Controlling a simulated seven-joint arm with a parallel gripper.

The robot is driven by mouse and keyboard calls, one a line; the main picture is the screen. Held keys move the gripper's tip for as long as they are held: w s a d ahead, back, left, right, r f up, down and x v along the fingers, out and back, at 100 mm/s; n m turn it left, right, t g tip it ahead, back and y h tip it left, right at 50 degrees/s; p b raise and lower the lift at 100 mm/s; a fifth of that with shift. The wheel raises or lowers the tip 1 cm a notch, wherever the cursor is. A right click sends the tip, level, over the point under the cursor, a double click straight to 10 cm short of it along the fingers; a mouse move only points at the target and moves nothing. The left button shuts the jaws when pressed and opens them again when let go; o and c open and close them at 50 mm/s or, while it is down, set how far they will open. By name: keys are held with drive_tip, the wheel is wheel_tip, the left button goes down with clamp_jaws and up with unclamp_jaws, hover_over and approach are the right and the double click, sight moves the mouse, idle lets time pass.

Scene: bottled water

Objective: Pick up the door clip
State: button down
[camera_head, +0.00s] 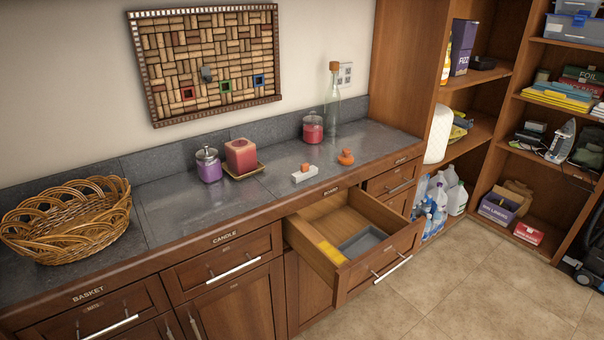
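I cannot tell for sure which thing is the door clip. A small white block with an orange top (304,174) lies on the grey counter near its front edge, above the open drawer. A small orange piece with a round knob (346,158) sits to its right on the counter. Both stand apart from each other. My gripper is not in view.
The drawer (378,287) is pulled out and holds a grey tray (362,241) and a yellow strip (332,251). A wicker basket (68,225), purple jar (209,165), red candle (240,155), red jar (313,130) and glass bottle (333,100) stand along the counter.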

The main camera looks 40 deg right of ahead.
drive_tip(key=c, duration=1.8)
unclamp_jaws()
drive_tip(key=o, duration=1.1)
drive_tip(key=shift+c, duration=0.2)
